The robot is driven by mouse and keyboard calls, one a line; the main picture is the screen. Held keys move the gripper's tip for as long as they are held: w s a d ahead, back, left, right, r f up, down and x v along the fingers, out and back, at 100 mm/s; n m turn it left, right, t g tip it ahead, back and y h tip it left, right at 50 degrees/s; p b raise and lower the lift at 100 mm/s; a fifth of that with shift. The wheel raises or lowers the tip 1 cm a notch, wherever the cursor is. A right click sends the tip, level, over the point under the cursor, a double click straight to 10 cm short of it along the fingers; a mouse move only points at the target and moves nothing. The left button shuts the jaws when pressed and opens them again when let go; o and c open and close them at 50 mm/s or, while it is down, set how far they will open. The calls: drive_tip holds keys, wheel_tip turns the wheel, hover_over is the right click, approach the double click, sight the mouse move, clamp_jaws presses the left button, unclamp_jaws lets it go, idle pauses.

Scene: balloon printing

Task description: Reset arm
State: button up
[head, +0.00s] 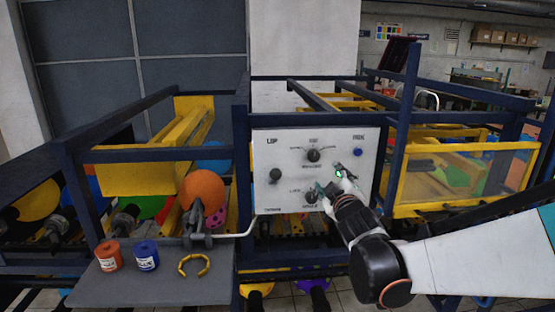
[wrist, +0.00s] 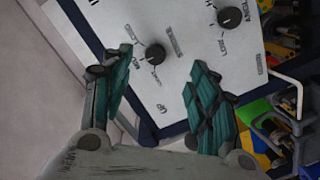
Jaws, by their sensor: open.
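My gripper (head: 330,191) is in front of the lower middle of a white control panel (head: 338,138). In the wrist view my gripper (wrist: 163,65) has its two teal-padded fingers spread apart. A black knob (wrist: 155,54) shows between the fingertips, with clear room around it; I see no contact. In the head view the lower knob (head: 311,197) is just left of the fingertips. The panel also has an upper knob (head: 313,155), a left knob (head: 275,174) and a blue button (head: 358,152). Nothing is held.
A grey shelf (head: 150,285) at lower left holds a red roll (head: 109,256), a blue roll (head: 146,255) and a yellow open ring (head: 194,265). An orange balloon (head: 203,190) is above it. A white bent bar (head: 238,235) sticks out left of the panel. Dark blue frame bars surround the panel.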

drive_tip(key=s+f+m+g+b, duration=0.2)
drive_tip(key=s+f, duration=0.4)
drive_tip(key=s, duration=0.5)
drive_tip(key=s+a+f+m+g+b, duration=0.1)
drive_tip(key=s+f+m+g+b, duration=0.2)
drive_tip(key=s+f, duration=0.3)
drive_tip(key=s+f+m+g+b, duration=0.3)
drive_tip(key=s+f+m+g, duration=0.1)
drive_tip(key=s, duration=1.2)
wheel_tip(320, 180, down, 3)
drive_tip(key=shift+a+r+g+y, duration=0.15)
drive_tip(key=shift+r+g+y, duration=0.05)
drive_tip(key=shift+g+y, duration=0.25)
drive_tip(key=shift+c, duration=0.3)
